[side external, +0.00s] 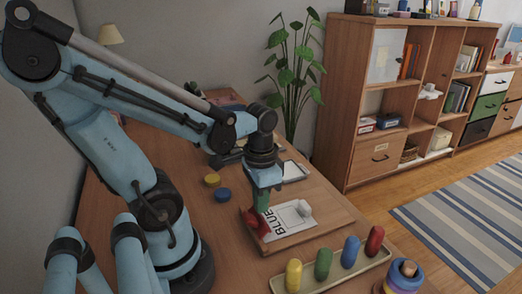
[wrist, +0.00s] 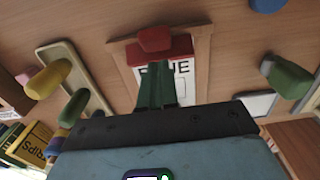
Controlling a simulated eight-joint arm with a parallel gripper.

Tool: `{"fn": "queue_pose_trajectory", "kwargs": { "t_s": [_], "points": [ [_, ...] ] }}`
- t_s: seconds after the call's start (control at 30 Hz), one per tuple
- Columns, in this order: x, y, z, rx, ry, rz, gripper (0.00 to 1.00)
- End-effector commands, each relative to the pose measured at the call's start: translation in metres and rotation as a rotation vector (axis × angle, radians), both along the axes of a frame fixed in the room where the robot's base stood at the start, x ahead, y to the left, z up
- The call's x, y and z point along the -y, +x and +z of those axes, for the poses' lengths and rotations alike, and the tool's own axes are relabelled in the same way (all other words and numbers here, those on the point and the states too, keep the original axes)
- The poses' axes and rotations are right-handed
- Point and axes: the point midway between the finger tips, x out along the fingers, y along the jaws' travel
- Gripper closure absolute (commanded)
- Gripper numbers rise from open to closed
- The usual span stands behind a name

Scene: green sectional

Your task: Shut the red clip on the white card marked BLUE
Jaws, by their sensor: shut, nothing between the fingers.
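The white card (side external: 290,222) marked BLUE lies on a wooden board (side external: 335,212). The red clip (side external: 252,220) is at the card's left edge, by the lettering. In the wrist view the red clip (wrist: 178,47) spans the card's end, with a red tab (wrist: 155,38) at its middle. The card (wrist: 184,88) shows below it, its lettering partly hidden by my fingers. My gripper (side external: 263,206) points down beside the clip, its green fingers together and empty; they also show in the wrist view (wrist: 157,88). I cannot tell whether the fingers touch the clip, or whether the clip is open.
A pale tray (side external: 340,272) with yellow, green, blue and red pegs lies in front. A ring stacker (side external: 404,278) stands at the front right. A blue disc (side external: 223,195) and a yellow disc (side external: 212,180) lie behind left.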

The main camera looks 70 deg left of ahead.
Motion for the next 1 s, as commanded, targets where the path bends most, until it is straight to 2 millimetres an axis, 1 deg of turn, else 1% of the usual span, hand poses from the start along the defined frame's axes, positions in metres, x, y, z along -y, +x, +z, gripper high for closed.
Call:
{"fn": "queue_pose_trajectory", "kwargs": {
  "t_s": [0.57, 1.0],
  "points": [
    [0.0, 0.0, -0.0001, 0.0, 0.0, 0.0, 1.0],
    [-0.0002, 0.0008, -0.0092, 0.0, 0.0, 0.0, 1.0]
  ]
}}
